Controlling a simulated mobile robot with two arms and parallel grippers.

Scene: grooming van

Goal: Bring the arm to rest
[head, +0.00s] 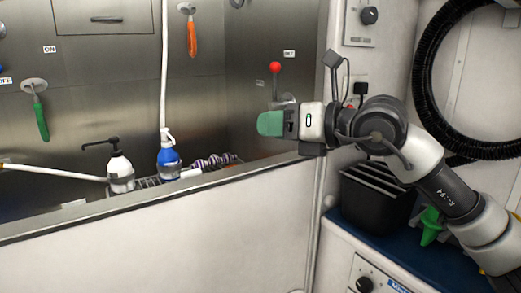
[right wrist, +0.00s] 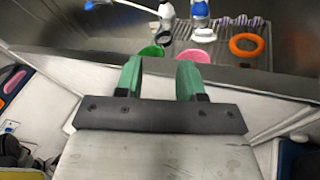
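My right arm comes in from the right in the head view, stretched over the rim of the steel tub. Its gripper (head: 270,123) has green fingers and points left, above the tub's edge. In the right wrist view the two green fingers of the right gripper (right wrist: 160,75) stand apart with nothing between them, so it is open and empty. The head view shows the fingers side-on, one hiding the other. My left arm and gripper are not in view.
The tub's rim (head: 160,197) runs below the right gripper. A white pump bottle (head: 121,171) and a blue bottle (head: 168,162) stand in the tub. A black bin (head: 372,205) sits below my right arm. An orange ring (right wrist: 247,45) lies in the tub.

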